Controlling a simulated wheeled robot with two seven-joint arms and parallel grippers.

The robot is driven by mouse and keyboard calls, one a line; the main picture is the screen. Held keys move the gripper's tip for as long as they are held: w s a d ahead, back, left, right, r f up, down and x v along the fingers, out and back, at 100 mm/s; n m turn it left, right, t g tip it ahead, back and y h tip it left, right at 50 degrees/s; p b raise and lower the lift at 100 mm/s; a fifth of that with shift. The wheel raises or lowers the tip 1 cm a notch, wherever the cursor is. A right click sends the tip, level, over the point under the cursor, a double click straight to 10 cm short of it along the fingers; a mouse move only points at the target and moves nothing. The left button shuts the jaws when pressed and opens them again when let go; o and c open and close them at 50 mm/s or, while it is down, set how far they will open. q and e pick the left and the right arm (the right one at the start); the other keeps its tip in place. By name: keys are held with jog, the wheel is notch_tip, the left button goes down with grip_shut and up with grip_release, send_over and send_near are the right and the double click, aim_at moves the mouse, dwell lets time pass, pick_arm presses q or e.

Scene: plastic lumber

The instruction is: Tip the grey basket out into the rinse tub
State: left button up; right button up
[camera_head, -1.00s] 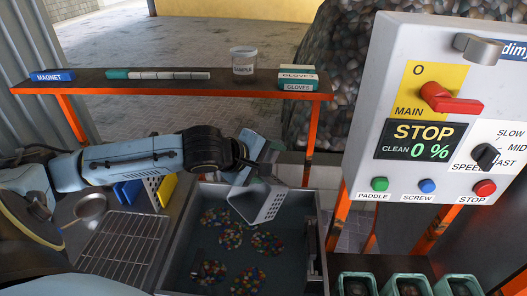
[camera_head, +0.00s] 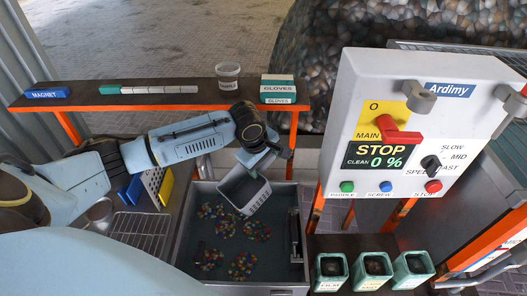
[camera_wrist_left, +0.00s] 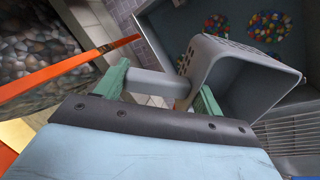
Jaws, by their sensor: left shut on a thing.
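The grey basket (camera_head: 245,191) hangs steeply tilted over the back part of the rinse tub (camera_head: 182,240). My left gripper (camera_head: 262,158) is above it, shut on its handle. In the left wrist view the gripper's green fingers (camera_wrist_left: 160,90) close around the handle (camera_wrist_left: 150,82), and the basket (camera_wrist_left: 245,80) is to the right. The part of the basket's inside that shows looks bare; the rest is hidden. Several round patches of coloured pieces (camera_head: 243,265) lie apart in the tub below. My right gripper is not in view.
A shelf (camera_head: 60,105) with a sample pot (camera_head: 228,75) and glove boxes (camera_head: 278,90) runs behind the tub. A control panel (camera_head: 420,125) stands to the right, above several small green bins (camera_head: 331,268). A wire rack (camera_head: 140,232) is left of the tub.

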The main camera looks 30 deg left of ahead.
pick_arm(q)
jog(key=shift+w+d+r+g+p, duration=0.15)
jog(key=shift+w+g+p, duration=0.1)
jog(key=shift+g+p, duration=0.55)
jog(key=shift+w+f+g+y, duration=0.15)
jog(key=shift+f+g+y, duration=0.2)
jog(key=shift+g, duration=0.35)
jog(key=shift+w+f, duration=0.1)
jog(key=shift+f, duration=0.15)
jog(key=shift+f+g, duration=0.1)
jog(key=shift+g, duration=0.5)
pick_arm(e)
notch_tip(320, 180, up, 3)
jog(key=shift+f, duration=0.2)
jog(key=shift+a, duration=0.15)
